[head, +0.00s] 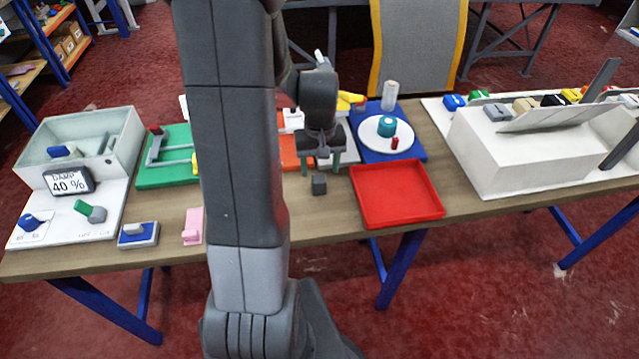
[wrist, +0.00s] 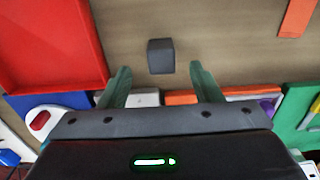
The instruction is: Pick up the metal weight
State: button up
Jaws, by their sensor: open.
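The metal weight (head: 319,184) is a small dark grey block on the wooden table, just left of the red tray. In the wrist view the weight (wrist: 161,56) lies beyond the fingertips, roughly centred between them. My gripper (head: 321,168) is open and empty, with its green fingers pointing down behind the weight in the head view. In the wrist view the two fingers of my gripper (wrist: 161,72) stand apart with the weight showing between their tips. The fingers do not visibly touch it.
The red tray (head: 398,194) is close on the right. A blue board (head: 411,152) with a white disc stands behind it. A pink block (head: 193,226) and a green board (head: 160,178) lie left. Bare wood surrounds the weight in front.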

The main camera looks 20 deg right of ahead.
aim_at(319, 178)
jog(key=shift+w+f+p, duration=0.2)
jog(key=shift+f+p, duration=0.3)
jog(key=shift+f, duration=2.75)
grip_shut()
